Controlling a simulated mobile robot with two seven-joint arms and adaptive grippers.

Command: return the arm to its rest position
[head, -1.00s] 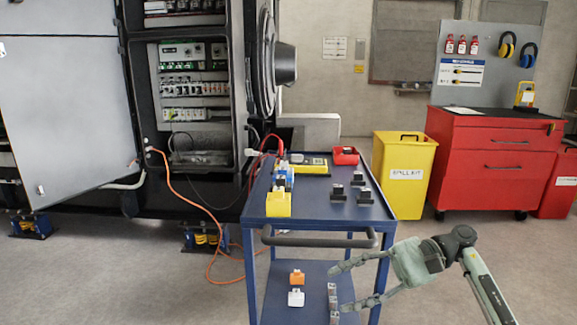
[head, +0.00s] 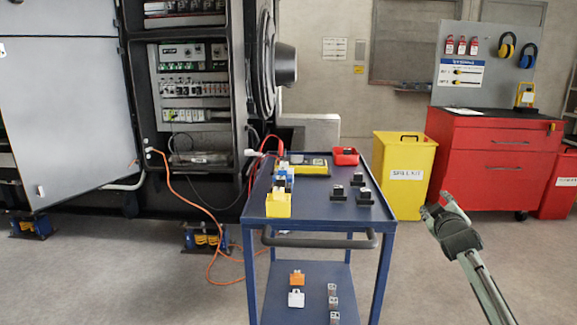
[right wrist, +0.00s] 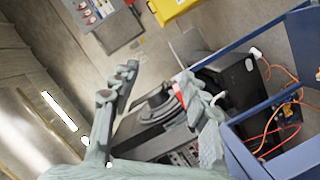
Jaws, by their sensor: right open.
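My right arm comes in from the lower right of the head view. Its grey-green right gripper (head: 437,206) is in the air to the right of the blue cart (head: 318,207), in front of the red tool cabinet. It is seen foreshortened there. In the right wrist view the two fingers of the right gripper (right wrist: 162,85) are spread apart with nothing between them. The cart's blue frame (right wrist: 240,150) is at the right of that view. My left gripper is not in view.
A yellow spill-kit bin (head: 404,185) and a red tool cabinet (head: 487,175) stand behind the arm. Small parts lie on both cart shelves. An open electrical cabinet (head: 190,110) is at the left, with an orange cable (head: 185,200) to the floor. The floor right of the cart is clear.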

